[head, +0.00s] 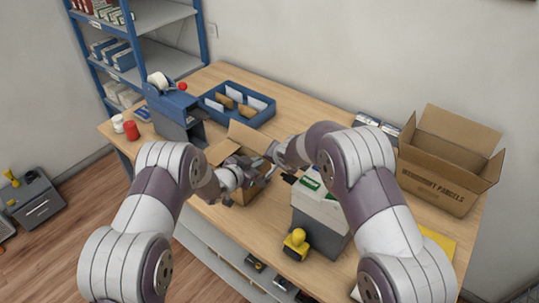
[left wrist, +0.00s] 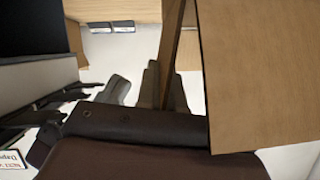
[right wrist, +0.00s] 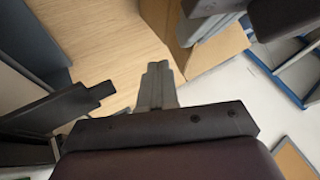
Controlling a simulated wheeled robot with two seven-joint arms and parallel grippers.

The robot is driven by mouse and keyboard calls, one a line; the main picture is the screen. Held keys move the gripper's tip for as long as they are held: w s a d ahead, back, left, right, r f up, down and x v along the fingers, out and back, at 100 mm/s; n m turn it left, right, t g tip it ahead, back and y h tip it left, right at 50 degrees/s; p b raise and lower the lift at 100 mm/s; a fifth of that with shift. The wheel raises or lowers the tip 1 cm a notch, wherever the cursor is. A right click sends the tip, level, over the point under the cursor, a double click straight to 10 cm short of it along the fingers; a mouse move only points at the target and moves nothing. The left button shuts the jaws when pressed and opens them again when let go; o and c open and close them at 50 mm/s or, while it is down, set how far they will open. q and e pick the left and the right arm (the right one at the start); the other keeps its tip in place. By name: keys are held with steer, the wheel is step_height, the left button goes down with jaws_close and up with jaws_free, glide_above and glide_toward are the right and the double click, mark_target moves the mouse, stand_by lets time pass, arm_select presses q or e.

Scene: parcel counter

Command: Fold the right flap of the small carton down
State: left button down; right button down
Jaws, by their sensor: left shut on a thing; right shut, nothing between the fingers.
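The small brown carton (head: 247,193) stands at the middle of the counter's front part. Its back flap (head: 246,136) and left flap (head: 218,150) stand up and outward. My left gripper (head: 248,172) is over the carton's front and shut on a cardboard edge, which shows between its fingers in the left wrist view (left wrist: 172,50). I cannot tell if this edge is a wall or a flap. My right gripper (head: 268,158) is at the carton's right side, shut and empty; its closed fingers show in the right wrist view (right wrist: 157,85). My grippers hide the carton's right flap in the head view.
A large open carton (head: 436,176) stands at the right. A grey box-shaped unit (head: 320,222) and a yellow-topped object (head: 296,242) are right of the small carton. A blue divided tray (head: 262,117) and a tape dispenser (head: 172,108) stand behind it.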

steer(key=shift+w+a+r, duration=0.15)
steer(key=shift+w+a, duration=0.25)
steer(key=shift+a, duration=0.25)
steer(key=shift+w+a+r, duration=0.1)
steer(key=shift+w+a, duration=0.3)
steer(key=shift+a, duration=0.2)
steer(key=shift+a, duration=0.1)
steer(key=shift+w+a+r, duration=0.2)
steer(key=shift+w+a, duration=0.2)
steer(key=shift+a, duration=0.15)
arm_select(q)
steer(key=c, duration=1.3)
jaws_free()
steer(key=shift+c, duration=0.2)
